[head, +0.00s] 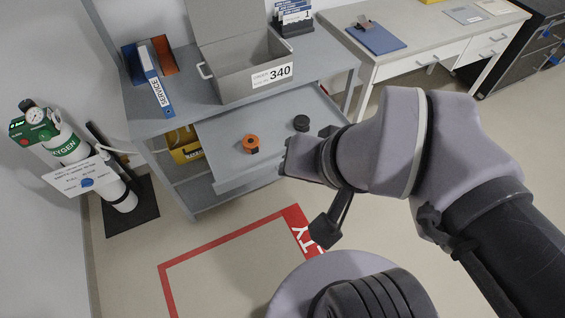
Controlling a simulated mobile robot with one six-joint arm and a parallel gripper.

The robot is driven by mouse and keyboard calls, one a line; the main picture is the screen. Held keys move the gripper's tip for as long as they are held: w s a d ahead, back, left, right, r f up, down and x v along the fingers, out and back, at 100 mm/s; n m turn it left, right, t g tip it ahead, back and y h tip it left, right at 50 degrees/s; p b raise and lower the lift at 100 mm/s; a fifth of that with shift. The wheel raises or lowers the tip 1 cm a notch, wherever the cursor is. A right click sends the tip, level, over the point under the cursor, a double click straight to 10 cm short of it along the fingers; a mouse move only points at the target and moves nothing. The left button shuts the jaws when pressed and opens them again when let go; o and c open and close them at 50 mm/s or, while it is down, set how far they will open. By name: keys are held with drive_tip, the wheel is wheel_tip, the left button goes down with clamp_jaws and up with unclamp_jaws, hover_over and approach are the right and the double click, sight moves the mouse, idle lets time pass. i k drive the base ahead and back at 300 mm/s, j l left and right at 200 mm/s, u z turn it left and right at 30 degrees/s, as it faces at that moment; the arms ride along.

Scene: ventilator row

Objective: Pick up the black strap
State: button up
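A small round black item (301,123), perhaps the black strap rolled up, lies on the grey pulled-out shelf (222,160) of the cart. It is too small to tell its form for sure. An orange item of similar size with a dark part (250,144) lies to its left on the same shelf. My gripper (287,157) is near the shelf's front right, below the black item in the picture and apart from it. My wrist hides much of the gripper, so its fingers and anything between them cannot be made out.
An open grey box marked 340 (240,82) and a blue binder (160,95) stand on the cart top (140,122). An oxygen cylinder (75,150) stands at left. A desk (405,57) with a blue clipboard (378,38) is behind. The red-outlined floor (225,265) is clear.

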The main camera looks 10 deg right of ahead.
sight(301, 122)
drive_tip(key=i+l+u, duration=0.35)
drive_tip(key=l, duration=0.25)
drive_tip(key=i+l+u, duration=0.15)
drive_tip(key=l, duration=0.15)
drive_tip(key=i+l+u, duration=0.15)
drive_tip(key=l, duration=0.2)
drive_tip(key=i+l+u, duration=0.2)
drive_tip(key=l, duration=0.15)
drive_tip(key=l+u, duration=0.15)
drive_tip(key=l, duration=0.2)
